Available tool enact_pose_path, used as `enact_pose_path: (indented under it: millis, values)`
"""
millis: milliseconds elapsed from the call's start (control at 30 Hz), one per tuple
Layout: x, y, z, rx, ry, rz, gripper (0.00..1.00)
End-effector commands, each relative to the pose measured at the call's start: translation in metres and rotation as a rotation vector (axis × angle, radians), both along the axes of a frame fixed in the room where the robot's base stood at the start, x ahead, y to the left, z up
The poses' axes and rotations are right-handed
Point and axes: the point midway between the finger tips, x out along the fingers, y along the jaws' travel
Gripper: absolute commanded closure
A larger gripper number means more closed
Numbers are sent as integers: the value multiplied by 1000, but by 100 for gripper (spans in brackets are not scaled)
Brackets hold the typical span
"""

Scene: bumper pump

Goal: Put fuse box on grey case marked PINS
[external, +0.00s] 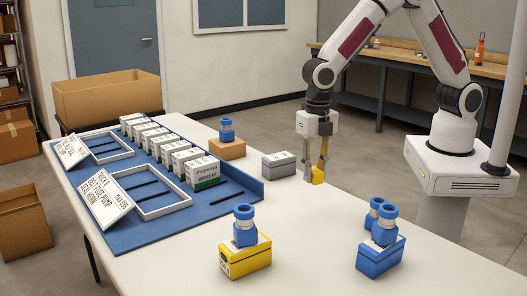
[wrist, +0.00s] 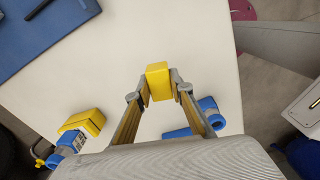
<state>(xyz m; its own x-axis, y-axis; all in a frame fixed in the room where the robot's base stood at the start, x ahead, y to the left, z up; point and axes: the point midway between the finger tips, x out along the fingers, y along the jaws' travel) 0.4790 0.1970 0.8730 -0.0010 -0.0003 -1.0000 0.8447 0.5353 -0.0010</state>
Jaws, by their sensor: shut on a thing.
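My gripper (external: 316,164) is shut on a small yellow block, which I take as the fuse box (external: 318,175). In the wrist view the yellow block (wrist: 157,80) sits between the two fingertips (wrist: 158,92). It appears to be just above the white table, right of the grey case; any gap is hard to judge. The grey case (external: 279,165) lies on the table beside the blue mat, with a pale top. Its marking is too small to read. I do not see it in the wrist view.
A yellow case (external: 245,262) and a blue case (external: 381,262) carry blue pump-like parts in front. A brown box (external: 227,149) with a blue part stands behind the grey case. The blue mat (external: 228,205) holds trays, signs and white boxes.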

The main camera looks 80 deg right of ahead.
Motion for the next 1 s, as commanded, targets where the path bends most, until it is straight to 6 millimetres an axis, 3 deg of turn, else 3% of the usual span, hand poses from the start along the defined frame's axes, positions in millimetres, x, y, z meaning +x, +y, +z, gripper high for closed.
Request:
enact_pose_path:
  millis: [500, 1000]
  values:
    - [57, -111, 12, 8, -28, -245, 100]
    - [89, -231, 36, 7, -36, -490, 100]
